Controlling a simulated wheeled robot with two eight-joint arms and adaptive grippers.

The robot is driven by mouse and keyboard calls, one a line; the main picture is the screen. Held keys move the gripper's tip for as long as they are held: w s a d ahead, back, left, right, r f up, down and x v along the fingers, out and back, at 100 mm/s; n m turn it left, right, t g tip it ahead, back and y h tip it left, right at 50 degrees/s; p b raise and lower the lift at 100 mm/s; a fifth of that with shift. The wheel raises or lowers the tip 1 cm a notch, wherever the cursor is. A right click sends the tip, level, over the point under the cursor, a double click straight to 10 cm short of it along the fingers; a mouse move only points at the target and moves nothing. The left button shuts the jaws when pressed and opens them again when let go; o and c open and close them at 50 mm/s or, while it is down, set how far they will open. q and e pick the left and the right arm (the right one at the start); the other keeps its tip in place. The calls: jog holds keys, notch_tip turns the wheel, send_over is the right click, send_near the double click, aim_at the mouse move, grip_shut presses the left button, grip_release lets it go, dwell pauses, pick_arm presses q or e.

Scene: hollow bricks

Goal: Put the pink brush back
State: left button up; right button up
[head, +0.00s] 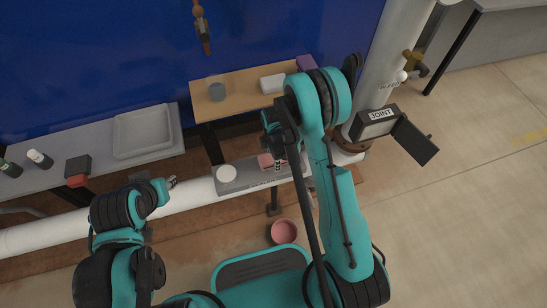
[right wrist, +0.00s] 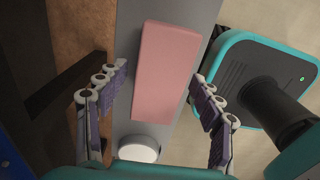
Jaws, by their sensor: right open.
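A pink block-shaped object (right wrist: 165,72), perhaps the pink brush, lies on a grey shelf (right wrist: 192,48). No bristles show on it. In the head view the pink object (head: 265,161) is partly hidden by my right gripper (head: 277,157). In the right wrist view my right gripper (right wrist: 161,76) is open, one finger on each side of the pink object, with gaps to it. I cannot tell the height of the fingers above the shelf. My left gripper (head: 171,184) is over the white pipe at the left; its finger opening is too small to tell.
A white disc (head: 227,173) lies beside the pink object. A pink bowl (head: 284,231) is in front of the shelf. A brown tool (head: 202,30) hangs on the blue wall. A box marked JOINT (head: 379,120) is at the right.

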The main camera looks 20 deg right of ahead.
jog(key=s+d+r+m+t+p, duration=0.1)
jog(key=s+r+m+t+p, duration=0.2)
jog(key=r, duration=1.1)
jog(key=s+d+r+m+p, duration=0.1)
jog(key=s+r+m+p, duration=0.3)
jog(key=r, duration=1.1)
jog(key=s+r+m+t+b, duration=0.2)
jog(key=s+r+m+t, duration=0.2)
jog(key=s+m, duration=0.6)
notch_tip(320, 180, up, 2)
jog(key=shift+d+m, duration=0.4)
jog(key=shift+m, duration=0.3)
